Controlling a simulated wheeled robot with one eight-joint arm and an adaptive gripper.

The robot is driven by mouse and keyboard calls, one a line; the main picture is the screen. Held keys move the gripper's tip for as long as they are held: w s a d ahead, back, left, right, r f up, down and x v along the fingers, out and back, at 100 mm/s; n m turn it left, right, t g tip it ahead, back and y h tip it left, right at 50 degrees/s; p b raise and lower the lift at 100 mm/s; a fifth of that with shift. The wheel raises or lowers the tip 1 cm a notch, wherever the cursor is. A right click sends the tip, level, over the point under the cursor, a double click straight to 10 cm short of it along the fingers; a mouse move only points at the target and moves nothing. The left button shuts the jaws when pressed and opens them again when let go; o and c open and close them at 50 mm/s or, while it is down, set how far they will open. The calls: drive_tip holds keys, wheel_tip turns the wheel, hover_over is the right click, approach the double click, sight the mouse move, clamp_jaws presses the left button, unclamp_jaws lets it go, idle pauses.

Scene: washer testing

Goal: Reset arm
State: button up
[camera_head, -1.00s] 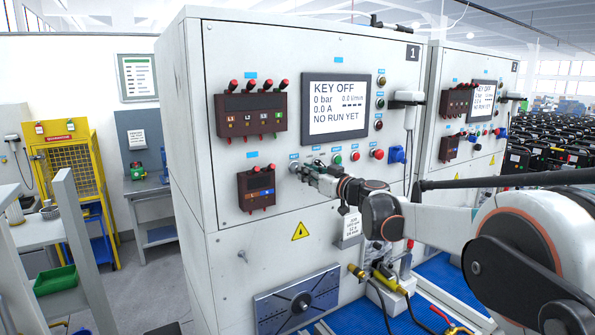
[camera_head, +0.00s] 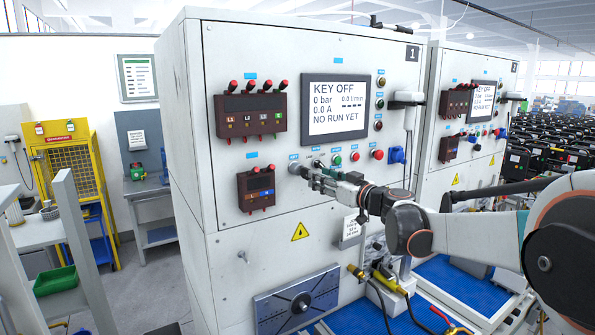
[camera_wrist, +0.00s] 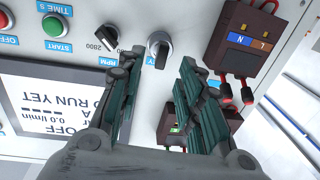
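The test cabinet marked 1 (camera_head: 330,205) has a screen (camera_head: 335,105) reading KEY OFF and NO RUN YET. My gripper (camera_head: 308,172) is in front of the cabinet's lower control row, near the key switch (camera_head: 295,168). In the wrist view, my gripper (camera_wrist: 160,68) is open, with a clear gap between its green-padded fingers. The key switch (camera_wrist: 158,48), a silver collar with a dark lever, shows just beyond that gap. Nothing is seen held. The exact distance to the panel cannot be told.
A black RPM knob (camera_wrist: 108,38) and green START button (camera_wrist: 56,25) sit beside the key switch. A terminal block (camera_wrist: 240,45) with red plugs sticks out on the other side. Yellow-ended hoses (camera_head: 385,280) stand below my arm. A second cabinet (camera_head: 450,150) stands to the right.

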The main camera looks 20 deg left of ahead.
drive_tip(key=s+d+f+m+g+h+b, duration=0.1)
drive_tip(key=s+d+f+m+h+b, duration=0.4)
drive_tip(key=s+d+f+b, duration=0.7)
drive_tip(key=s+d+f+m+g+h+b, duration=0.2)
drive_tip(key=s+d+f+m+h+b, duration=0.4)
drive_tip(key=s+d+f, duration=1.9)
drive_tip(key=s+f+h+b, duration=0.3)
drive_tip(key=s+f+b, duration=0.1)
drive_tip(key=s+b, duration=0.3)
drive_tip(key=shift+s+f+h, duration=0.25)
drive_tip(key=shift+f+h, duration=0.15)
